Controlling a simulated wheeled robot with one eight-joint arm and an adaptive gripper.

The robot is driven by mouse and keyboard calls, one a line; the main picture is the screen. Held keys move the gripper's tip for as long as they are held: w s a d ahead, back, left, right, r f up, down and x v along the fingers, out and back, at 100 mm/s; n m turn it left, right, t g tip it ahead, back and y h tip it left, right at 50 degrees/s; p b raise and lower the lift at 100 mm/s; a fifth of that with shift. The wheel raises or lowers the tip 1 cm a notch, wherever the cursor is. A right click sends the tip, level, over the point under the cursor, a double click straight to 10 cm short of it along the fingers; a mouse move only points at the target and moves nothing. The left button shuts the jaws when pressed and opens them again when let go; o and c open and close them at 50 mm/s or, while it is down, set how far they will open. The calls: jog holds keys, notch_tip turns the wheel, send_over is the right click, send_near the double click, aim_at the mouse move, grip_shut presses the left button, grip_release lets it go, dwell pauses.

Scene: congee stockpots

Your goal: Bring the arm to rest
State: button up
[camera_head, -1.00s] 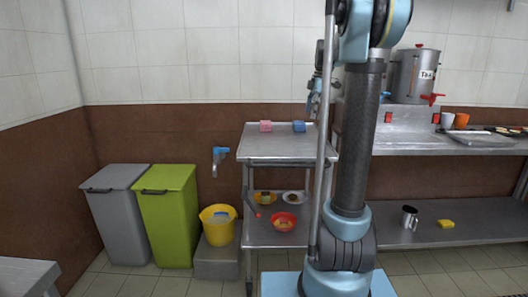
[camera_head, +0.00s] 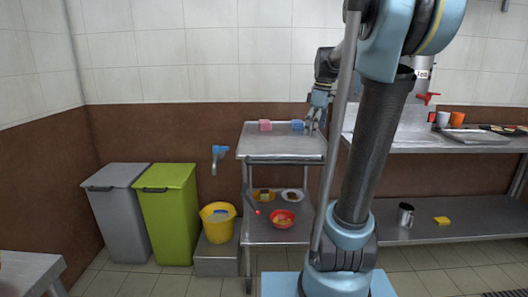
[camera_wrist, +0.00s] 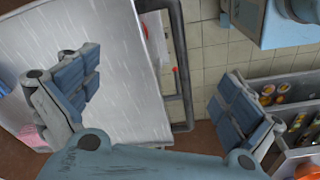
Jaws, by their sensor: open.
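My gripper (camera_head: 316,121) hangs at the right edge of the steel cart's top shelf (camera_head: 283,148) in the head view. It is beside the blue block (camera_head: 298,125) there. In the wrist view my gripper (camera_wrist: 155,105) has its two fingers spread wide apart, with nothing between them. The cart top (camera_wrist: 120,60) shows below the left finger. A pink block (camera_head: 265,125) stands at the back of the cart top. It also shows partly, behind the left finger, in the wrist view (camera_wrist: 31,137).
Bowls, including a red one (camera_head: 283,218), sit on the cart's lower shelf. A yellow bucket (camera_head: 218,222), a green bin (camera_head: 168,213) and a grey bin (camera_head: 114,215) stand left. A steel counter (camera_head: 470,146) is at right. Floor before the bins is clear.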

jog(key=s+f+m+t+h, duration=0.1)
jog(key=s+f+m, duration=1.1)
jog(key=s+f, duration=0.9)
jog(key=s, duration=0.4)
jog(key=shift+a+f+m+t, duration=0.2)
jog(key=shift+f+m+t, duration=0.1)
jog(key=shift+m, duration=0.1)
jog(key=shift+w+f, duration=0.2)
jog(key=shift+w, duration=0.25)
